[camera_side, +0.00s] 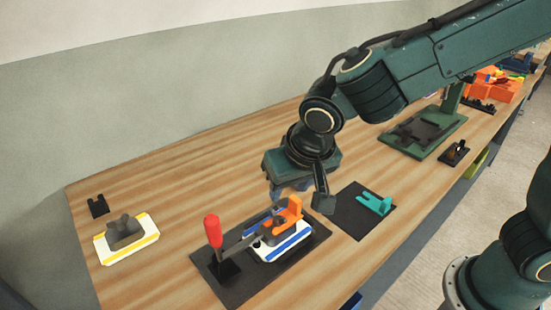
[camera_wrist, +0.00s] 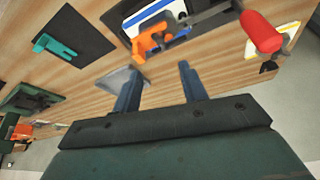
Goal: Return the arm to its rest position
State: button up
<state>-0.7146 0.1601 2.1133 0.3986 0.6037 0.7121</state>
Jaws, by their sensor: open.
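My arm reaches in from the upper right in the side view. My gripper (camera_side: 298,192) hangs above the wooden bench, just behind a clamp fixture. In the wrist view the two fingers of my gripper (camera_wrist: 158,85) stand apart with nothing between them. The fixture has a black base plate (camera_side: 242,290), a red-handled clamp (camera_side: 213,232), a white and blue mould (camera_side: 284,243) and an orange part (camera_side: 290,213). The orange part (camera_wrist: 150,43) and red handle (camera_wrist: 261,32) also show in the wrist view, beyond the fingertips. Part of the fixture's far side is hidden by my gripper.
A teal bracket (camera_side: 374,203) lies on a black mat (camera_side: 350,222) right of the fixture. A yellow-edged white mould (camera_side: 128,240) with a grey part and a small black block (camera_side: 98,206) sit at left. A green stand (camera_side: 424,130) and orange bin (camera_side: 497,88) are at right. The back-left bench is clear.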

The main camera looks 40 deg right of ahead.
jog(key=shift+s+a+r, duration=0.1)
jog(key=shift+s+r, duration=0.15)
jog(key=shift+r, duration=0.35)
jog(key=s+d+r+n+y, duration=0.1)
jog(key=s+d+r, duration=0.2)
jog(key=d, duration=0.3)
jog(key=s+d+r, duration=0.3)
jog(key=d, duration=0.3)
jog(key=s+d+r+n+t, duration=0.1)
jog(key=s+d+n, duration=0.1)
jog(key=s+d, duration=0.4)
jog(key=s, duration=0.4)
jog(key=shift+s+d+r, duration=0.2)
jog(key=shift+d+r, duration=0.15)
